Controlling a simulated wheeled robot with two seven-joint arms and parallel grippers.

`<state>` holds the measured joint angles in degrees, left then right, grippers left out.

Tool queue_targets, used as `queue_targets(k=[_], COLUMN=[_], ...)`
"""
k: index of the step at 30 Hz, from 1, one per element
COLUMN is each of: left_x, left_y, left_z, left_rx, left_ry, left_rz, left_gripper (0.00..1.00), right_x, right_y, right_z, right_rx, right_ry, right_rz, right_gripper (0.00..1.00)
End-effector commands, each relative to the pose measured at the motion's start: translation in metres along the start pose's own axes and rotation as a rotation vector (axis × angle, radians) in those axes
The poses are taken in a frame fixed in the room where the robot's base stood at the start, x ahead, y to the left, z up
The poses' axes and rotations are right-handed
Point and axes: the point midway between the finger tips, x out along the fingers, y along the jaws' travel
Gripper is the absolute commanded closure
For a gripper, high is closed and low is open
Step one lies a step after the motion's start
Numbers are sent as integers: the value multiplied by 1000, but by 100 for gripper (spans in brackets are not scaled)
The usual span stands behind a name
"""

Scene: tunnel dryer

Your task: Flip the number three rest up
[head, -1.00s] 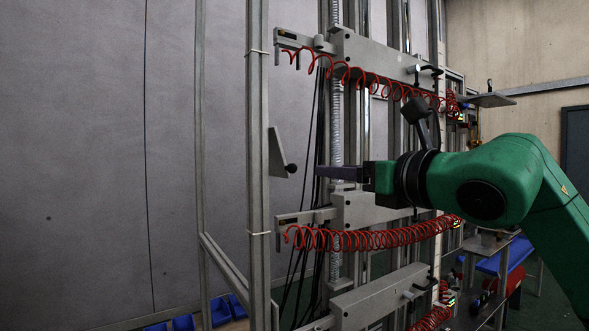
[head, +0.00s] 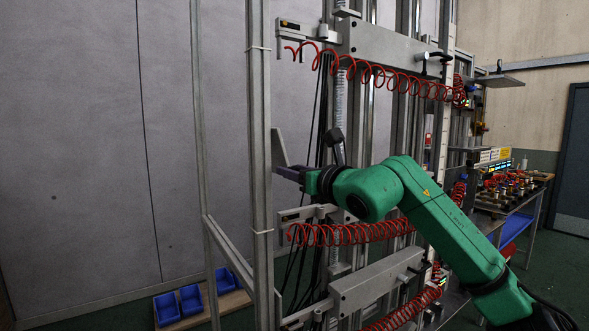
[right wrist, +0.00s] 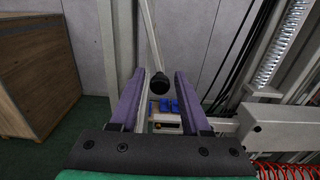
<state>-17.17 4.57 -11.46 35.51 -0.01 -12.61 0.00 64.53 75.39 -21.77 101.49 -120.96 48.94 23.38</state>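A grey tilted rest plate (head: 278,148) shows beside the front upright post in the head view, partly hidden by the post and my gripper. Its round black knob (right wrist: 159,84) shows in the right wrist view, between the two purple fingers. My right gripper (head: 281,171) has reached the plate's lower part from the right. In the right wrist view the gripper (right wrist: 160,76) is open, with a finger on each side of the knob and visible gaps. Whether a finger touches the plate is unclear. My left gripper is not in view.
The upright post (head: 259,120) stands just left of my right gripper. Red coiled hoses (head: 350,233) hang from grey crossbars above and below my arm. A loaded workbench (head: 515,192) stands at right.

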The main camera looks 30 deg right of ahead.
Motion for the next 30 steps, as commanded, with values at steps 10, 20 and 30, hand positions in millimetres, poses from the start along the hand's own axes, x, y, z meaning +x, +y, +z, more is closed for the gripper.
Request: queue_targets(k=[10, 20, 30], left_x=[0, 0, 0], left_y=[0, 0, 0], left_z=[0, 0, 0], left_rx=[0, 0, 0], left_ry=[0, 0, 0], left_rz=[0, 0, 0], left_gripper=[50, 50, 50], right_x=[0, 0, 0], right_y=[0, 0, 0], right_z=[0, 0, 0], right_rx=[0, 0, 0], right_ry=[0, 0, 0], right_rz=[0, 0, 0], right_gripper=[100, 100, 100])
